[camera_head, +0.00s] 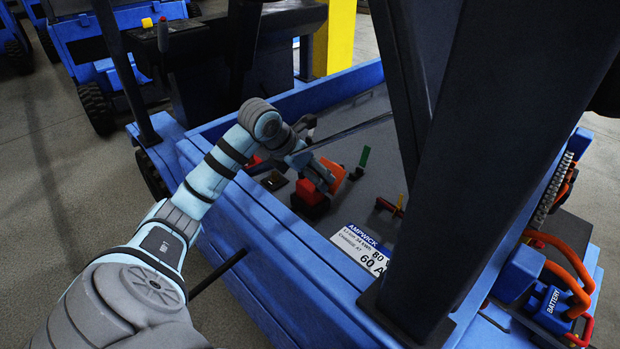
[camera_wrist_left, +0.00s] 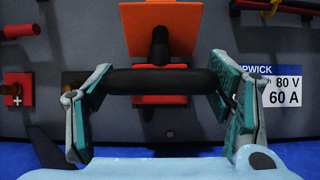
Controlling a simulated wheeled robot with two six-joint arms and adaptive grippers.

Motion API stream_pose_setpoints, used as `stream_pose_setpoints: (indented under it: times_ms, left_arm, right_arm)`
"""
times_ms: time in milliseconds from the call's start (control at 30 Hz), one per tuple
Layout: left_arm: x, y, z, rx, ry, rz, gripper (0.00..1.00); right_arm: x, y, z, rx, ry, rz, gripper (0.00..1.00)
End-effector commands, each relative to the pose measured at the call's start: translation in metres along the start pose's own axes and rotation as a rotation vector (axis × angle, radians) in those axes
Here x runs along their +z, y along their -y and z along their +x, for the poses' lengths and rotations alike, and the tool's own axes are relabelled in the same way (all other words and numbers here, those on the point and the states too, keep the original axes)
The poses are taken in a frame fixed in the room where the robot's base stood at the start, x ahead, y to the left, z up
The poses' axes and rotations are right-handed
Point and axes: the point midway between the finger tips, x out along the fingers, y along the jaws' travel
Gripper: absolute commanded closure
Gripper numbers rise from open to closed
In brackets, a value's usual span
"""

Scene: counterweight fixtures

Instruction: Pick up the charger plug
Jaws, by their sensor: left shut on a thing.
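The charger plug (camera_head: 333,177) shows orange inside the blue truck's recessed deck. In the left wrist view the charger plug (camera_wrist_left: 160,28) has an orange body and a black crossbar handle (camera_wrist_left: 158,80). My left gripper (camera_head: 307,160) reaches in from the left, over the deck's near wall. In the left wrist view its two fingers (camera_wrist_left: 160,81) are shut on the ends of the black handle. The arm and fingers partly hide the plug in the head view. I cannot tell whether the plug is clear of the deck. My right gripper is not in view.
A red-orange block (camera_head: 311,192) stands close to the plug. A green lever (camera_head: 364,157) and red lever (camera_head: 397,206) rise from the deck. Dark posts (camera_head: 455,160) stand at the right. A white rating label (camera_head: 362,247) is on the deck. A battery with orange cables (camera_head: 568,282) is at lower right.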

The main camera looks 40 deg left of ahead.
Motion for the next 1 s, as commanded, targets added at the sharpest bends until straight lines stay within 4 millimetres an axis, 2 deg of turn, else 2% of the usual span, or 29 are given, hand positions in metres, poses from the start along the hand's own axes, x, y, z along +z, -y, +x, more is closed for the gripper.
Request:
stream_pose_setpoints:
  times_ms: [300, 500, 600, 700, 1000]
  left_arm:
    - [0.055, 0.000, -0.084, 0.000, 0.009, 0.000, 0.60]
    - [0.083, 0.000, -0.128, 0.000, 0.005, 0.000, 0.60]
    - [0.091, 0.000, -0.142, 0.000, 0.002, -0.001, 0.60]
    - [0.095, 0.000, -0.147, -0.001, 0.002, 0.000, 0.60]
    - [0.095, 0.000, -0.148, 0.000, 0.002, 0.000, 0.60]
  right_arm:
    - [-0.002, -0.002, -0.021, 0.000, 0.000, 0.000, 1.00]
    - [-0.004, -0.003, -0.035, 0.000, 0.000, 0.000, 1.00]
    - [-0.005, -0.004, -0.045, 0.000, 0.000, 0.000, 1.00]
    - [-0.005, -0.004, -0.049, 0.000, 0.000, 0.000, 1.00]
    - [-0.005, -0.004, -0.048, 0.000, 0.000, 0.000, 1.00]
